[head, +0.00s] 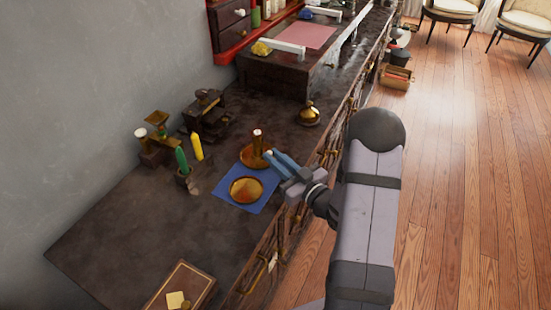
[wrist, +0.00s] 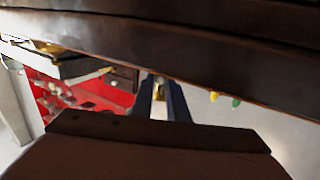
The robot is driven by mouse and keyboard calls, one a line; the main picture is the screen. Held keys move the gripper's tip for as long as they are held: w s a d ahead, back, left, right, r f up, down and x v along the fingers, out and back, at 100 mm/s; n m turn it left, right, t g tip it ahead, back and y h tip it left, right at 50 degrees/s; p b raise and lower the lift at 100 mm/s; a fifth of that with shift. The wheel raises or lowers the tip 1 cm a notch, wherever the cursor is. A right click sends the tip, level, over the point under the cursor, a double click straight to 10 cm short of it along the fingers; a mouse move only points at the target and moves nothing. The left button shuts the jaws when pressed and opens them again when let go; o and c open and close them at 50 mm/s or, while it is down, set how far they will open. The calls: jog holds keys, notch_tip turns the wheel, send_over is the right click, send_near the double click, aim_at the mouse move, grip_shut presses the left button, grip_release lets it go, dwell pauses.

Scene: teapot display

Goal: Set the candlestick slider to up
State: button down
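The brass candlestick (head: 257,150) stands upright on the dark counter at the back edge of a blue mat (head: 225,191). It has a round dish foot and a slim stem with a pale pinkish top. My gripper (head: 270,155) reaches in from the right, its blue fingertips close beside the stem. In the wrist view my gripper's fingers (wrist: 161,90) are a little apart, with a small brass-coloured patch between them. I cannot tell whether they touch the candlestick. The slider on it is too small to make out.
A brass dish (head: 246,189) lies on the mat in front. Left stand a green candle (head: 182,161), a yellow candle (head: 196,146) and a small scale (head: 158,133). A brass bell (head: 308,115) sits behind. A book (head: 180,287) lies at the front.

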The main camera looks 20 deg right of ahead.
jog(key=shift+r+p, duration=1.45)
jog(key=shift+r, duration=0.6)
jog(key=c, duration=1.7)
grip_release()
jog(key=shift+s+f, duration=0.1)
jog(key=shift+s+d, duration=0.15)
jog(key=shift+s, duration=0.05)
jog(key=shift+b+v, duration=0.4)
jog(key=shift+v, duration=2.95)
